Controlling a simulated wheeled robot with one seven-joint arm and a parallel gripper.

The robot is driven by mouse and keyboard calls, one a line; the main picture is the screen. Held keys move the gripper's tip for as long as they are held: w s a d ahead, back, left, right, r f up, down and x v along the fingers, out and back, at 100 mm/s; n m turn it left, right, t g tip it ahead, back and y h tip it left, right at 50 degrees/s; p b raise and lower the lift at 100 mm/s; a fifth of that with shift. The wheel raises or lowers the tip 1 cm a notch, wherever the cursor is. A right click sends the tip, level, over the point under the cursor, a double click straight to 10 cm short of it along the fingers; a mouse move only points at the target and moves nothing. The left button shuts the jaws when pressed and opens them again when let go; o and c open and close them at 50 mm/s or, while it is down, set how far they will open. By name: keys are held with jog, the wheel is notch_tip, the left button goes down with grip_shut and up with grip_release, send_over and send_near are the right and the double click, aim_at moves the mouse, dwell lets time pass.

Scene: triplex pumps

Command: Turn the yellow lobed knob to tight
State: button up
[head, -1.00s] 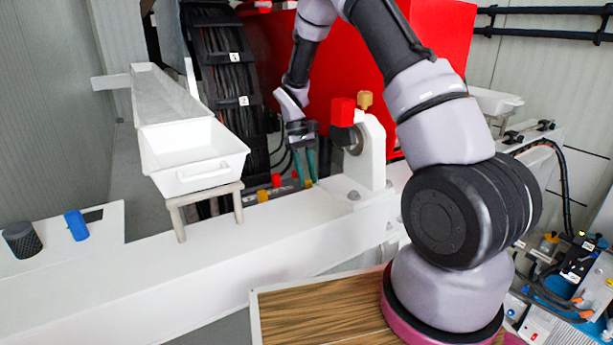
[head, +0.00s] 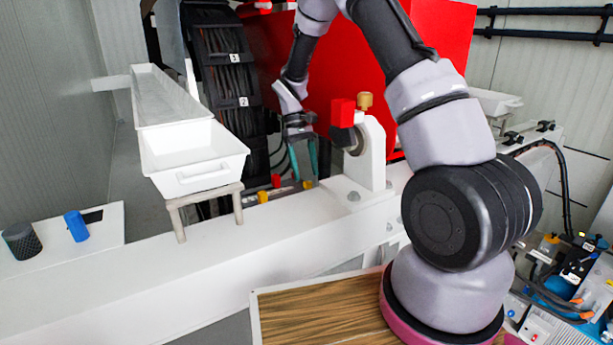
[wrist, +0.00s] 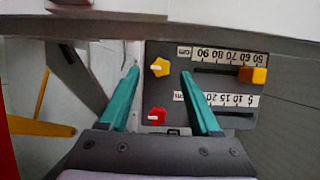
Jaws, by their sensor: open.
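The yellow lobed knob (wrist: 160,68) sits on a dark panel (wrist: 172,94) in the wrist view, with a small white mark on its left side. My gripper (wrist: 160,73) is open and empty. In that view its two teal fingertips lie on either side of the knob, apart from it. I cannot tell how far above the panel they are. In the head view my gripper (head: 304,178) points down beside the white bracket, over the small coloured parts. Which yellow part there is the lobed knob is unclear.
A red lobed knob (wrist: 156,117) is close by on the panel. A yellow block (wrist: 258,76) sits at a slot beside printed scales. A white bracket (head: 372,150) with a red block (head: 343,112) stands right of my gripper. A white tray (head: 192,160) is to the left.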

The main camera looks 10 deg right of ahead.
jog(key=d+v, duration=0.1)
jog(key=v, duration=0.7)
jog(key=shift+a+r, duration=0.25)
jog(key=shift+a, duration=0.3)
